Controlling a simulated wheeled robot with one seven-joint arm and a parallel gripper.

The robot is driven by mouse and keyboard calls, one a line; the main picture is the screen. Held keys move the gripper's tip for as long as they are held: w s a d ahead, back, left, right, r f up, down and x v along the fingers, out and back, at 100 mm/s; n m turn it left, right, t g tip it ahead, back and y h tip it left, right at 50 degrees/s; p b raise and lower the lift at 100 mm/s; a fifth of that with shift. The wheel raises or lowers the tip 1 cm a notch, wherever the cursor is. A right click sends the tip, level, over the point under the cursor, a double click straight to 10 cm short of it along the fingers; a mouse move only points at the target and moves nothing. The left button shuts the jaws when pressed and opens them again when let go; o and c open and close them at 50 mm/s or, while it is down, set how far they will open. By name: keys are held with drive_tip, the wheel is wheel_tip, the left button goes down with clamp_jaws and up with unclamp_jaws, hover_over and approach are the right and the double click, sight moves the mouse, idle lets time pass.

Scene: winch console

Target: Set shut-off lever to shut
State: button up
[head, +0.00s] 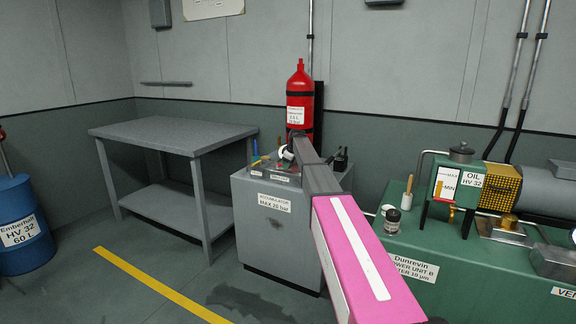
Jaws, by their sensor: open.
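The accumulator cabinet (275,228) stands in the middle of the head view, grey, with the label "MAX 20 bar". Small fittings crowd its top, among them a blue upright handle (255,147) at the back left and a dark fitting (341,160) at the right. I cannot tell which of them is the shut-off lever or how it is set. My pink and grey arm reaches from the lower right over the cabinet top and hides part of it. My gripper (287,153) is small and mostly hidden at the arm's far end, above the fittings. It is open; I see nothing held.
A red cylinder (299,100) stands behind the cabinet. A grey table (175,133) is to its left and a blue drum (22,225) at far left. The green power unit (470,262) fills the right, with a jar (392,222) on it. Floor is clear around the yellow line (160,285).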

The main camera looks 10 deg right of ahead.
sight(278, 171)
drive_tip(key=shift+f, duration=0.1)
clamp_jaws()
drive_tip(key=shift+s+a, duration=0.1)
drive_tip(key=shift+s+a+m+h, duration=0.3)
drive_tip(key=shift+a+m, duration=0.05)
drive_tip(key=shift+m, duration=0.4)
drive_tip(key=shift+s+a+m+h, duration=0.3)
drive_tip(key=shift+m, duration=0.45)
drive_tip(key=a+m+h, duration=0.1)
drive_tip(key=m, duration=0.1)
drive_tip(key=s+a+m+h, duration=0.1)
drive_tip(key=m, duration=0.1)
drive_tip(key=shift+a+m+t, duration=0.2)
drive_tip(key=shift+m+t, duration=0.1)
drive_tip(key=a+m+h, duration=0.1)
drive_tip(key=m, duration=0.1)
drive_tip(key=a+m+h, duration=0.1)
drive_tip(key=m, duration=0.1)
drive_tip(key=shift+w+a+m+g, duration=0.15)
drive_tip(key=shift+a+m+g, duration=0.15)
drive_tip(key=shift+g, duration=0.1)
drive_tip(key=a+m, duration=0.1)
drive_tip(key=m, duration=0.1)
drive_tip(key=w+a+m+g+h, duration=0.1)
drive_tip(key=m, duration=0.2)
drive_tip(key=shift+w+a+m+g+h, duration=0.15)
drive_tip(key=shift+a+m+g+h, duration=0.15)
drive_tip(key=shift+a+m+g, duration=0.1)
